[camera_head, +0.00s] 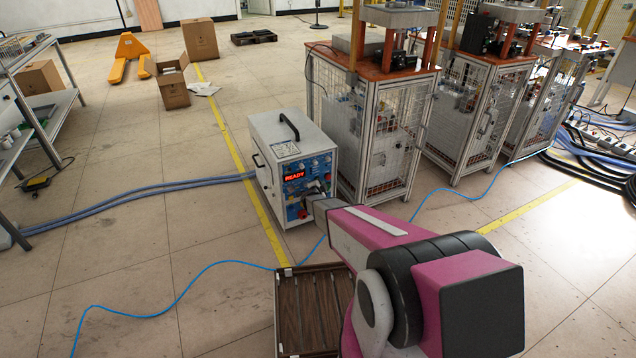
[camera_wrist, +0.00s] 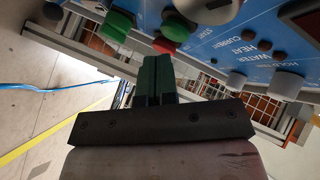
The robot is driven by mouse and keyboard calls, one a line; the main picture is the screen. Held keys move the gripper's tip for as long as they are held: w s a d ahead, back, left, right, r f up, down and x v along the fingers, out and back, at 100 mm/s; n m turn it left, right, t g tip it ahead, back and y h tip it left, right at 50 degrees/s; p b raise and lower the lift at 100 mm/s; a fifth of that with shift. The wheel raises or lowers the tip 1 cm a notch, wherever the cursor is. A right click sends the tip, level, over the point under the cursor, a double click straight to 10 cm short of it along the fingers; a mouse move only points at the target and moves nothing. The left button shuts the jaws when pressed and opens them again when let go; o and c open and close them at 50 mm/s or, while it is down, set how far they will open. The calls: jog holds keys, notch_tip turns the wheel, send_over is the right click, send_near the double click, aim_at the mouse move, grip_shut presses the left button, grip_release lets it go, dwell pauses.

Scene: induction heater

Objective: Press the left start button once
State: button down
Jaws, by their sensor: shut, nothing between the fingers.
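The induction heater (camera_head: 290,150) is a grey box with a black top handle and a blue control panel. Its display (camera_head: 293,177) reads READY in red. In the wrist view the blue panel (camera_wrist: 245,45) fills the upper right. Two green buttons show there, one at the left (camera_wrist: 117,25) and one further right (camera_wrist: 175,26); I cannot tell for sure which is the left start button. A small red button (camera_wrist: 163,46) lies just beyond my fingertips. My gripper (camera_wrist: 157,62) is shut and empty, close to the panel; contact cannot be told. In the head view my arm hides part of the lower panel.
Caged metal stands (camera_head: 385,130) stand close to the heater's right. A brown slatted crate (camera_head: 305,310) lies on the floor in front. A blue cable (camera_head: 200,275) crosses the floor, and thick hoses (camera_head: 140,195) run left from the heater. Floor at the left is mostly clear.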

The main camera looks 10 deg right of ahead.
jog(key=shift+w+a, duration=0.1)
jog(key=shift+w, duration=0.2)
jog(key=shift+w+a, duration=0.2)
jog(key=shift+w, duration=0.55)
dwell(1.0)
jog(key=shift+s+d, duration=0.2)
jog(key=shift+s, duration=0.65)
jog(key=shift+s+d, duration=0.1)
jog(key=shift+s, duration=0.1)
jog(key=s, duration=0.1)
jog(key=s+d, duration=0.1)
jog(key=s, duration=0.2)
jog(key=shift+s+d, duration=0.25)
jog(key=shift+s, duration=0.05)
dwell(0.4)
